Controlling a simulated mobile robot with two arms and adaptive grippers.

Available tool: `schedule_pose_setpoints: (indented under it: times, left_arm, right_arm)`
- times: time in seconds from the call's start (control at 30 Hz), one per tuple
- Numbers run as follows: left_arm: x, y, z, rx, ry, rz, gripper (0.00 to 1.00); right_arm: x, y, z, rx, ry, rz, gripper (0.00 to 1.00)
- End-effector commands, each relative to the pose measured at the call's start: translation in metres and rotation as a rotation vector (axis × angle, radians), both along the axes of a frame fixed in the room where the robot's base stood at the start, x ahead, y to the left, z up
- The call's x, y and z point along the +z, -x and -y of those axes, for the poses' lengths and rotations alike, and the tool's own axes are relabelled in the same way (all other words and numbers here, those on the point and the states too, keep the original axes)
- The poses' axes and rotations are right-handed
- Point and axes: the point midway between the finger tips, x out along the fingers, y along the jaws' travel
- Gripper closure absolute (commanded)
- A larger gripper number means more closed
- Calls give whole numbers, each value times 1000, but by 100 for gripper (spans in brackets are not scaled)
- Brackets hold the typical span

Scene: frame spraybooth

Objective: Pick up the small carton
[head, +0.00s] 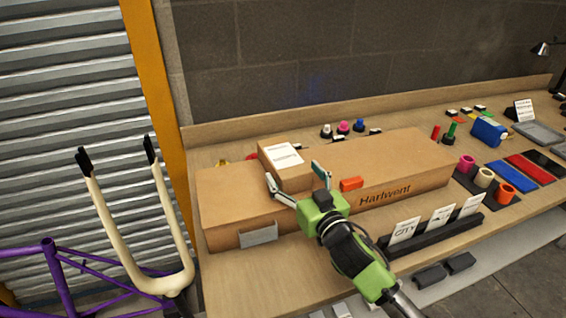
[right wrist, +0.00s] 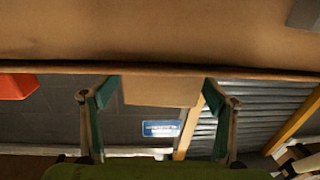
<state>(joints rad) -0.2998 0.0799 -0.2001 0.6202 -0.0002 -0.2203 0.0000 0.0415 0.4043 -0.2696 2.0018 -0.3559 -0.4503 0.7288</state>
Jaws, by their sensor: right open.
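The small carton (head: 290,178) is a brown box with a white label on top. It sits on the left part of a long, larger carton marked "Harlvent" (head: 405,165). My right gripper (head: 296,175) is open at the near side of the small carton, one finger to its left and one to its right. In the right wrist view, which looks upside down, the small carton (right wrist: 160,91) shows between the two open fingertips (right wrist: 158,93). I cannot tell whether either finger touches it. My left gripper is not in view.
An orange block (head: 351,184) lies on the large carton, right of my gripper. A black holder with white cards (head: 436,233) stands on the bench (head: 240,290) at front right. Bottles, rolls and a blue container (head: 488,132) are further right. A cream fork (head: 115,225) stands at left.

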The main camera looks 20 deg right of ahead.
Motion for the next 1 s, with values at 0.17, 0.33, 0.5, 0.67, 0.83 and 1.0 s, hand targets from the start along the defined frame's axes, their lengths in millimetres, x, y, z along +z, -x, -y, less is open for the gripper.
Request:
schedule_pose_setpoints:
  times: [0.17, 0.33, 0.5, 0.67, 0.83, 1.0]
  left_arm:
    - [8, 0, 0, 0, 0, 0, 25]
    - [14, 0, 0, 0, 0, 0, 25]
    - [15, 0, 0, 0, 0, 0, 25]
    - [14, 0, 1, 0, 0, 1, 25]
    - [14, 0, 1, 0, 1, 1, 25]
    - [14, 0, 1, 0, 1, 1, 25]
  right_arm:
    - [3, -19, -3, -1, 1, 1, 22]
    - [1, -42, -6, -1, 1, 0, 22]
    - [0, -51, -8, 0, 1, -1, 22]
    - [-1, -51, -7, 0, 0, -1, 22]
    - [-1, -51, -7, 0, 0, -1, 55]
    - [2, -51, -7, 1, 1, 4, 69]
